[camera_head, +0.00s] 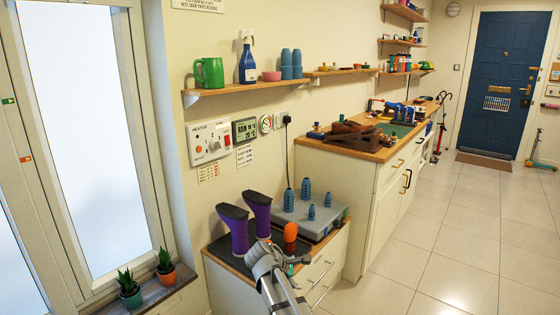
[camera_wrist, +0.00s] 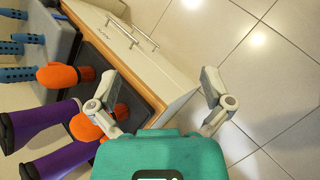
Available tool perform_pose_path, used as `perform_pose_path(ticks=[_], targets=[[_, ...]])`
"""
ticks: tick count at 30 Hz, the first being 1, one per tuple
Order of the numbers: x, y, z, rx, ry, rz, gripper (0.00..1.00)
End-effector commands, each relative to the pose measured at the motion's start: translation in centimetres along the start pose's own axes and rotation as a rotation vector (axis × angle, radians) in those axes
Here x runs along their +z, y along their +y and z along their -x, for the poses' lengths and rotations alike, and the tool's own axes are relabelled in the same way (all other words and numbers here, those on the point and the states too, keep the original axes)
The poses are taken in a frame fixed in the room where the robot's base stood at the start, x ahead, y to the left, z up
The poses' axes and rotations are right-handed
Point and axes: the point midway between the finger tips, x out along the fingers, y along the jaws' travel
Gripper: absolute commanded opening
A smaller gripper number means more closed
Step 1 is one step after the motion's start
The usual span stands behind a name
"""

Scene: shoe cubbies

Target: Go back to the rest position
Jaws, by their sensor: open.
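My gripper (camera_head: 268,258) is at the lower middle of the head view, over the front edge of the low cabinet. In the wrist view its two fingers (camera_wrist: 160,88) stand wide apart with nothing between them. Two orange mitten-like things (camera_wrist: 62,78) lie to the left of the fingers in the wrist view, one partly behind the left finger. One orange thing (camera_head: 290,234) shows in the head view just behind my gripper. Two purple boots (camera_head: 238,230) stand soles up on the dark tray beside my gripper.
A wooden-topped cabinet (camera_head: 350,150) with tools stands farther right. Potted plants (camera_head: 165,263) are on the left sill. A shelf (camera_head: 270,85) is above. The tiled floor (camera_head: 430,255) at right is clear.

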Motion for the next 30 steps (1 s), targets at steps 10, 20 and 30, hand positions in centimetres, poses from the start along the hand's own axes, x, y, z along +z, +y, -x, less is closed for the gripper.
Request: perform_pose_path(ticks=[10,20,30], targets=[[6.3,-10.3,-4.1,-0.358,0.141,-0.653,1.00],[9.2,-16.9,-4.4,-0.665,0.169,-1.131,1.00],[10.9,-19.6,-3.1,-0.852,0.155,-1.386,1.00]])
